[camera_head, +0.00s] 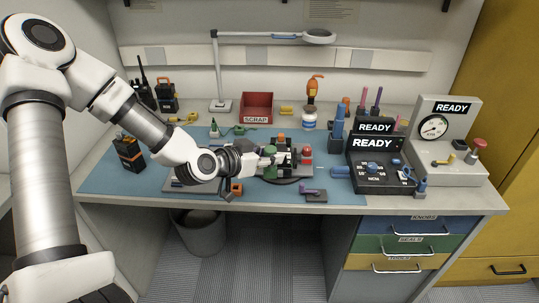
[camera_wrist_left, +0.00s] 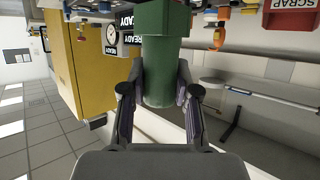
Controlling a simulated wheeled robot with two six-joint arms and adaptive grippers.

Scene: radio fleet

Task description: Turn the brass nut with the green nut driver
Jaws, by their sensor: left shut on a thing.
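My left gripper (camera_head: 266,160) is shut on the green nut driver (camera_head: 270,172), over the middle of the blue mat. In the left wrist view the driver's green handle (camera_wrist_left: 165,70) sits between the two fingers of the gripper (camera_wrist_left: 158,98). The driver's tip is hidden in both views. A grey and dark work fixture (camera_head: 292,158) with a red part on it stands just right of and behind the driver. I cannot make out the brass nut; it is too small or hidden. My right gripper is not in view.
A blue mat (camera_head: 110,178) covers much of the bench. Black READY testers (camera_head: 383,178) and a grey gauge unit (camera_head: 440,145) stand at right. A red SCRAP bin (camera_head: 257,106) and a lamp (camera_head: 222,103) stand behind. A radio (camera_head: 129,152) stands at left. A purple-handled tool (camera_head: 314,193) lies near the front edge.

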